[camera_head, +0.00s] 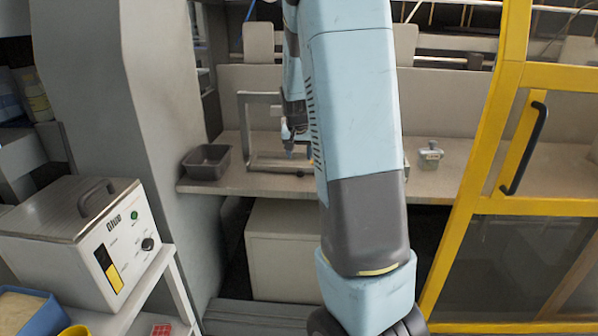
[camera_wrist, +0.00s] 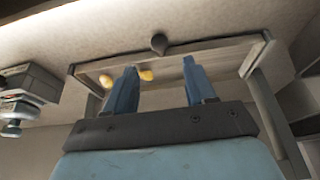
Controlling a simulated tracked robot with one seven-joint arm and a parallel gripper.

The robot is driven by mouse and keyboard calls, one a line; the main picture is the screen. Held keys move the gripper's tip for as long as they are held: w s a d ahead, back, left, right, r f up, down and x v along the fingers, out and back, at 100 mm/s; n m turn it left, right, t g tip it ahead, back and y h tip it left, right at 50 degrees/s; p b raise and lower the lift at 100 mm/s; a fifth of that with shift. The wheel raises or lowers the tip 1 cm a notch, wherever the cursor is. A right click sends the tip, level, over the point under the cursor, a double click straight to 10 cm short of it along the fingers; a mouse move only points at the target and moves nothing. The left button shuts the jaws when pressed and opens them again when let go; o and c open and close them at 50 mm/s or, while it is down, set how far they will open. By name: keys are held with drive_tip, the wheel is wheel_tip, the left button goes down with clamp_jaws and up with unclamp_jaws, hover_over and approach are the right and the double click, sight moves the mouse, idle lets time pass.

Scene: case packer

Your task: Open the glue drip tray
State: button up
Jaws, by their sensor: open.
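The glue drip tray (camera_head: 268,165) is a shallow grey metal tray on the bench, below an upright metal frame. It also shows in the wrist view (camera_wrist: 215,61), with a dark round knob (camera_wrist: 159,43) on its edge and yellow blobs, probably glue, in it. My gripper (camera_head: 289,150) is low over the tray, partly hidden by my arm in the head view. In the wrist view its two blue fingers (camera_wrist: 159,66) are apart with nothing held between them. The knob lies beyond the fingertips in that view. I cannot tell whether the fingers touch the tray.
An upright metal frame (camera_head: 242,125) stands around the tray. A dark grey open bin (camera_head: 207,161) is left of it on the bench. A small glass jar (camera_head: 430,155) stands to the right. A yellow-framed door (camera_head: 487,170) is at right; a glue unit (camera_head: 85,245) is at left.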

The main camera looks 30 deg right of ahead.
sight(300, 171)
drive_tip(key=x, duration=0.9)
drive_tip(key=shift+d+f, duration=0.1)
drive_tip(key=shift+c, duration=0.5)
clamp_jaws()
